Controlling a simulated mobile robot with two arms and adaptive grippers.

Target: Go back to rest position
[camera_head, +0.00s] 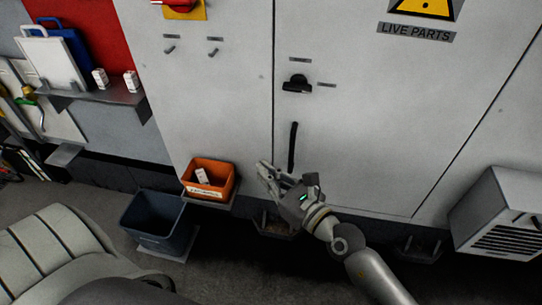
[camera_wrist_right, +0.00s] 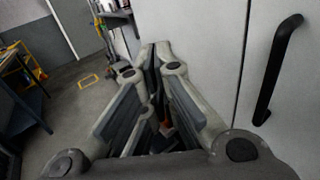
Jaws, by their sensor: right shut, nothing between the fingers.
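My right gripper (camera_head: 268,172) is in front of the grey cabinet (camera_head: 370,130), below and to the left of its black vertical handle (camera_head: 293,147). It is shut with nothing between its fingers. In the right wrist view, the fingers of my right gripper (camera_wrist_right: 154,62) come together at their tips. The black handle (camera_wrist_right: 276,68) stands to the right there, apart from the fingers. My left gripper is not in view.
An orange bin (camera_head: 209,178) with a white item sits left of my right gripper. A dark blue-grey bin (camera_head: 156,222) stands on the floor. A shelf (camera_head: 105,94) with small white boxes is at upper left. A louvred unit (camera_head: 500,215) juts out at right.

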